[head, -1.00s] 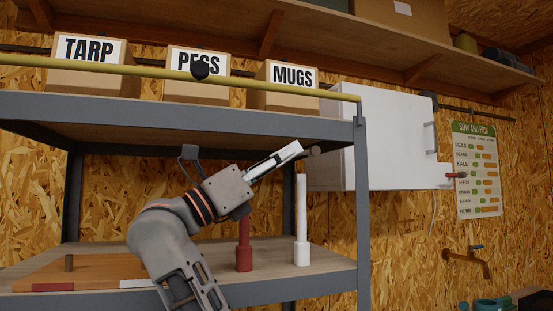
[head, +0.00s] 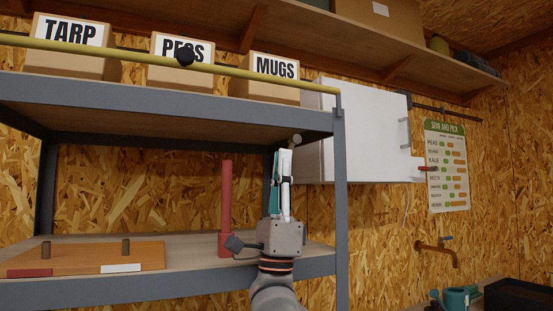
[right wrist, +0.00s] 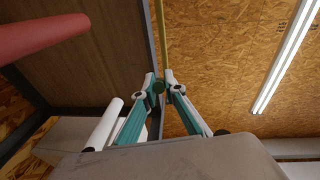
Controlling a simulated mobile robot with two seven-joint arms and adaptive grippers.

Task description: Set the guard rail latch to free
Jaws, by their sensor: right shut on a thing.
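A small round knob (head: 297,139), which I take for the latch, shows below the shelf's right end. My right gripper (head: 288,152) points up from below with its fingertips at this knob and is shut on it; the fingers hide part of it. In the right wrist view the fingertips (right wrist: 159,84) meet around a small round part. No setting mark is legible. My left gripper is not in view.
A board (head: 85,257) with two dowels lies at left. The right post (head: 340,210) and white cabinet (head: 372,130) are nearby.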

